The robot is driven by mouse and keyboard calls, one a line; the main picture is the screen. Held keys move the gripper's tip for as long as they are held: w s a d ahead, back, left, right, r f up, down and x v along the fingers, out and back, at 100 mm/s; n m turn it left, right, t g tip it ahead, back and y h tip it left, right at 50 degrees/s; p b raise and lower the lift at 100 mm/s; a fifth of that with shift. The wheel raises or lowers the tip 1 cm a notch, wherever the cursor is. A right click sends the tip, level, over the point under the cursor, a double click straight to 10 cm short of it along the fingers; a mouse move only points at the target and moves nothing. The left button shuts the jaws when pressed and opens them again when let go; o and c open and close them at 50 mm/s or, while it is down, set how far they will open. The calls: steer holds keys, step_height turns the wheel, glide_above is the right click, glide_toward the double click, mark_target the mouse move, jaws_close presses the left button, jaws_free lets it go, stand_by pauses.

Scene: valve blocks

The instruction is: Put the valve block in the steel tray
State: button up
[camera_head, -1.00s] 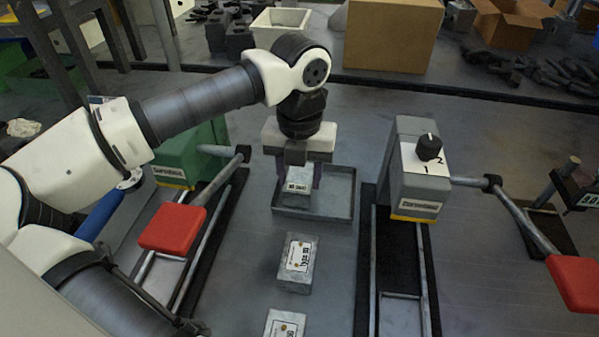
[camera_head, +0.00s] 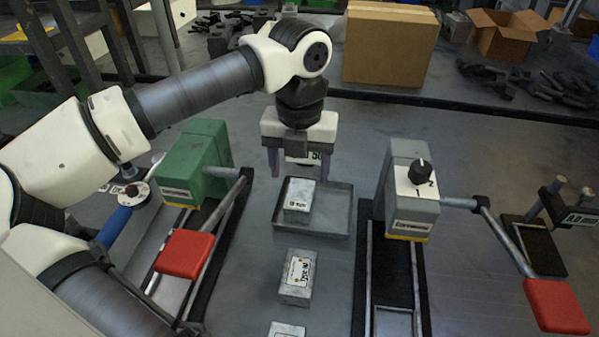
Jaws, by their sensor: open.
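A grey valve block (camera_head: 299,199) with a white label on top sits in the left part of the steel tray (camera_head: 335,229). The tray is shallow and lies on the bench between two valve stations. My gripper (camera_head: 299,171) is open and empty, just above and behind the block. Its fingers are apart and clear of the block. A second labelled block (camera_head: 297,277) lies on the bench in front of the tray. A third block (camera_head: 287,329) is cut off at the bottom edge.
A green station (camera_head: 202,150) with a red pad (camera_head: 185,253) stands left. A grey station (camera_head: 409,190) with a black knob stands right, with another red pad (camera_head: 556,306). A cardboard box (camera_head: 390,45) stands behind.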

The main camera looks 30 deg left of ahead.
mark_target(299, 196)
step_height(299, 196, up, 6)
steer(key=shift+p, duration=1.25)
